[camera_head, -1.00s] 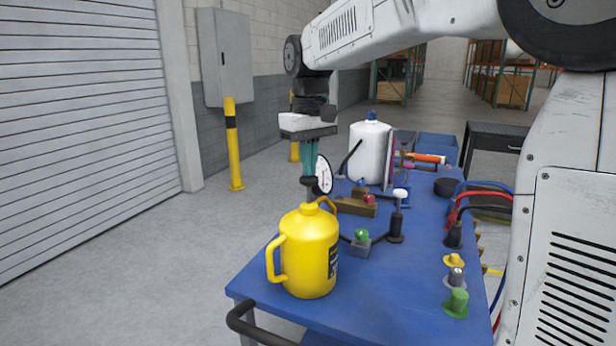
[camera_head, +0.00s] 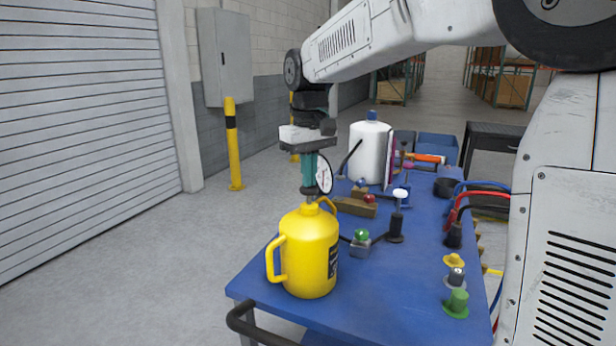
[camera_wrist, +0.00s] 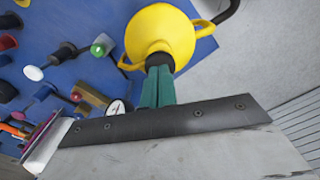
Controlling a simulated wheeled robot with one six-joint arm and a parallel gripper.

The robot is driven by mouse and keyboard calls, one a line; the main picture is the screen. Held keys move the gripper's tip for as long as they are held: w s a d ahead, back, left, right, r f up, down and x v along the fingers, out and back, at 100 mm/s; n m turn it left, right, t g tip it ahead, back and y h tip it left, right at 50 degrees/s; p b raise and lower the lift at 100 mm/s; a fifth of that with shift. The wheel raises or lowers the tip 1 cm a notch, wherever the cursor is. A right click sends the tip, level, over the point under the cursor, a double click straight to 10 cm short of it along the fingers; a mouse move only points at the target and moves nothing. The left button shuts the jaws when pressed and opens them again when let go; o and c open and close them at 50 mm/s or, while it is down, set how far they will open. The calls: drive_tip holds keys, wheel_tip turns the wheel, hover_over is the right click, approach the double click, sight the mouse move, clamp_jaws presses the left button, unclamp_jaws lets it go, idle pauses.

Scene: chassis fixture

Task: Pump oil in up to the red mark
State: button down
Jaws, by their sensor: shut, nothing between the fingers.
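The yellow oil can (camera_head: 310,255) stands upright at the near left corner of the blue table, with a side handle and a dark label facing right. A black knob (camera_head: 307,190) sits low on its top. My gripper (camera_head: 309,186) is shut and empty, pointing down, with its teal fingertips at the knob. In the wrist view, the fingertips (camera_wrist: 158,78) meet the black knob (camera_wrist: 159,59) over the yellow can (camera_wrist: 160,32). A round white dial (camera_head: 323,174) is behind the fingers, partly covered. I cannot make out a red mark.
The blue table (camera_head: 350,300) also holds a white jug (camera_head: 370,152), a green-topped button (camera_head: 361,237), a white-topped black post (camera_head: 397,215) and a brown block (camera_head: 354,206). Coloured caps (camera_head: 455,302) and hoses line the right side. Open floor lies left.

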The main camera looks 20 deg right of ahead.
drive_tip(key=shift+f, duration=0.45)
drive_tip(key=shift+r, duration=1.9)
wheel_tip(320, 180, up, 6)
drive_tip(key=s+d+f+m, duration=0.1)
drive_tip(key=s+f, duration=0.4)
drive_tip(key=s, duration=0.5)
drive_tip(key=s+d+f+m+t, duration=0.1)
drive_tip(key=s+f, duration=0.4)
drive_tip(key=s, duration=0.5)
drive_tip(key=s+d+f+m, duration=0.1)
drive_tip(key=s+f, duration=0.5)
drive_tip(key=s, duration=0.5)
